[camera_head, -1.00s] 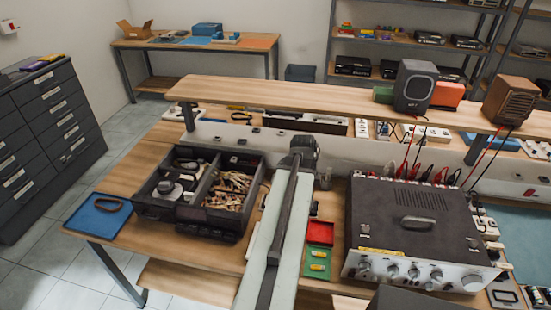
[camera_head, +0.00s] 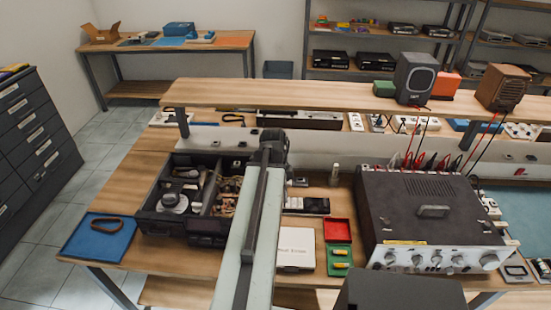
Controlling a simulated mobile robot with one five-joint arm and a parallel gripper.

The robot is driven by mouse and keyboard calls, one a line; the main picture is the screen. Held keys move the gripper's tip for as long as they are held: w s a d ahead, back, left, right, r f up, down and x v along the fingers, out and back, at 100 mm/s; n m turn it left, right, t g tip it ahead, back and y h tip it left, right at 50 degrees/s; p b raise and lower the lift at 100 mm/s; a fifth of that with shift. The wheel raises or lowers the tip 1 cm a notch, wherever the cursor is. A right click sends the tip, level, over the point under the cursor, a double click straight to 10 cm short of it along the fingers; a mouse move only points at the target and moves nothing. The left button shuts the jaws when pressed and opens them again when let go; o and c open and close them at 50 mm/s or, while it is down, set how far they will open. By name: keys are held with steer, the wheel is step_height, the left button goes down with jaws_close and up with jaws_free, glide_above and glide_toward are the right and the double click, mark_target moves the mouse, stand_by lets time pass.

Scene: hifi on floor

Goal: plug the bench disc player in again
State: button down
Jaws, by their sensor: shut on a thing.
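White socket strips (camera_head: 412,125) stand at the back under the shelf. A dark instrument (camera_head: 433,205) with a silver knobbed front stands right of the arm, red and black leads behind it. No loose plug is clearly visible.
The raised shelf (camera_head: 330,96) carries two speakers (camera_head: 415,78). A blue mat (camera_head: 85,243) lies at the left corner.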

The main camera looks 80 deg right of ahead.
steer(key=w+d+r+p, duration=0.2)
steer(key=d+r+p, duration=0.1)
steer(key=d, duration=1.3)
step_height(320, 180, down, 5)
steer(key=b, duration=0.5)
steer(key=shift+f, duration=0.1)
steer(key=shift+f+b, duration=0.95)
steer(key=shift+b, duration=0.05)
stand_by(2.0)
steer(key=c, duration=1.3)
jaws_free()
steer(key=shift+o, duration=0.2)
step_height(320, 180, up, 8)
steer(key=w+p, duration=0.1)
steer(key=p, duration=0.6)
steer(key=shift+p, duration=0.4)
